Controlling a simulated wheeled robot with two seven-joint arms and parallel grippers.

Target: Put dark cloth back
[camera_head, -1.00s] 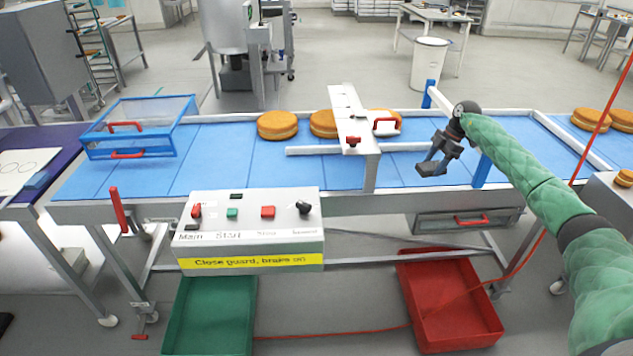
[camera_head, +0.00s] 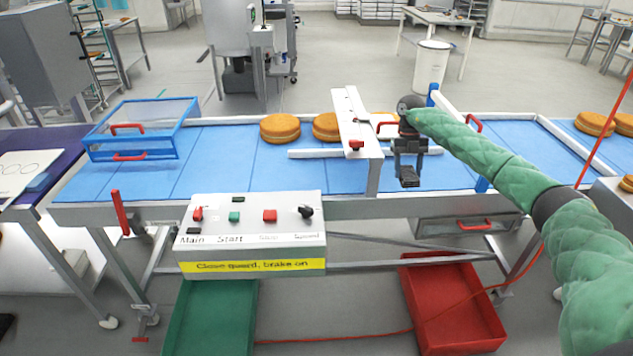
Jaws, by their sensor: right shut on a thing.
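My right gripper (camera_head: 408,172) hangs over the front part of the blue conveyor, just right of the white crosspiece. It is shut on a small dark grey piece (camera_head: 409,183), which looks like the dark cloth; the fingers hide much of it, so its outline is hard to tell. The piece is above the belt's front edge; I cannot tell whether it touches anything. No other dark cloth can be made out. My left gripper is not in view.
The blue conveyor (camera_head: 220,165) carries round cakes (camera_head: 280,127) behind the white crosspiece (camera_head: 357,125). A blue-framed guard (camera_head: 140,128) stands at left. A control box (camera_head: 250,225) sits in front. A green crate (camera_head: 210,315) and red crate (camera_head: 450,310) lie below.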

